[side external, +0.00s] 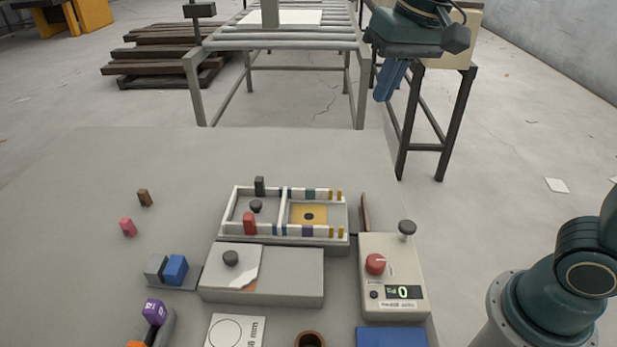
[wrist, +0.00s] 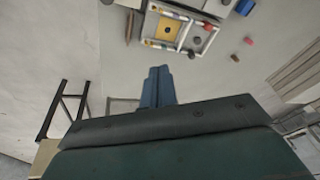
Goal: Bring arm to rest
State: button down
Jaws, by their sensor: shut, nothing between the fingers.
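My gripper (side external: 390,80) has blue fingers and hangs from my dark green wrist at the top right of the side external view. It is shut and empty, in the air beyond the far edge of the work table (side external: 90,240). Its blue fingers (wrist: 157,88) also show in the wrist view, closed together and pointing toward the table. It touches nothing that I can see. My arm's base part stands at the lower right, and the links between it and my wrist are mostly out of the picture.
A white divided tray (side external: 292,241) and a control box with a red knob (side external: 375,264) stand on the table. Small brown (side external: 145,198) and pink (side external: 128,227) pieces lie at left. A roller conveyor (side external: 290,45) and a dark-legged stand (side external: 440,110) are near my gripper.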

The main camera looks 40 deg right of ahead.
jog(key=s+d+f+n+t, duration=0.1)
jog(key=s+d+f, duration=0.2)
jog(key=s, duration=0.4)
jog(key=s+d+f+n+t, duration=0.1)
jog(key=s+d+f+n, duration=0.1)
jog(key=s, duration=0.6)
jog(key=shift+s+d+f+h, duration=0.3)
jog(key=shift+d+f, duration=0.15)
jog(key=shift+f, duration=0.3)
jog(key=shift+w, duration=0.1)
